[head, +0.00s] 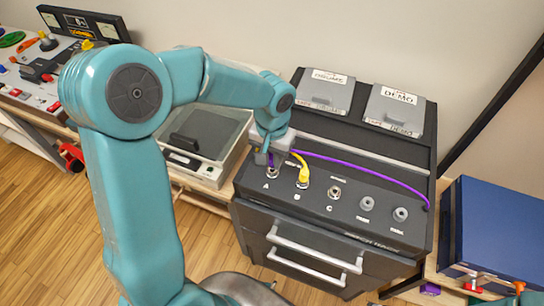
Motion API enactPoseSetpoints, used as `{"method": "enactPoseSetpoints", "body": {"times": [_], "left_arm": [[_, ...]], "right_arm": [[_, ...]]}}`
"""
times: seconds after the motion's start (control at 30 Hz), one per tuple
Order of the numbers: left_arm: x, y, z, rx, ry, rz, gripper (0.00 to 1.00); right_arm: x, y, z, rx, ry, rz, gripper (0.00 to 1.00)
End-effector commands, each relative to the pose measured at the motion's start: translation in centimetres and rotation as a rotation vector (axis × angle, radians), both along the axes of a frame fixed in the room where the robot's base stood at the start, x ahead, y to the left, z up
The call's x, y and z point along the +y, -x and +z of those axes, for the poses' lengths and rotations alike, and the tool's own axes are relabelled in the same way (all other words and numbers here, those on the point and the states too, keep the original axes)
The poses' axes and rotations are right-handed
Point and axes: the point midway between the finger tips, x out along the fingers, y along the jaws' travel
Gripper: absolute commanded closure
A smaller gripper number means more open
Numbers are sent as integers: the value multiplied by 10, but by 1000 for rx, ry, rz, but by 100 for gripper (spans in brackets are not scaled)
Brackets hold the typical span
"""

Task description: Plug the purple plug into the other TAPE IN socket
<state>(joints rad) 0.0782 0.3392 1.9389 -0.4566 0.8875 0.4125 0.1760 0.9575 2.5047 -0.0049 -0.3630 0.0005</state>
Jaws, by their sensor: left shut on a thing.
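My left gripper (271,158) is over the left end of the dark amp's sloped panel (318,214). It is shut on the purple plug (271,159), of which only a little purple shows between the fingers. The purple plug is right at socket A (272,172); I cannot tell whether it is seated or just above. Its purple cable (365,170) arcs right to the panel's right end. A yellow plug (303,177) stands in socket B. Socket C (334,192) is empty. Panel lettering is mostly too small to read. My right gripper is out of view.
Two grey labelled boxes (325,92) (396,108) lie on the amp's top. A turntable-like device (207,140) stands at left, a blue case (497,232) at right. Wooden floor (50,230) is at lower left.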

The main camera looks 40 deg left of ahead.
Motion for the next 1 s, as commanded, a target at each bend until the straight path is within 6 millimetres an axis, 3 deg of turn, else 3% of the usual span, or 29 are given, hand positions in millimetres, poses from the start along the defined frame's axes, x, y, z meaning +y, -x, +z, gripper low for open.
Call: {"method": "enactPoseSetpoints", "body": {"times": [1.0], "left_arm": [[0, 0, -20, 0, 0, 0, 100]], "right_arm": [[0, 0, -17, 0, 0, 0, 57]]}}
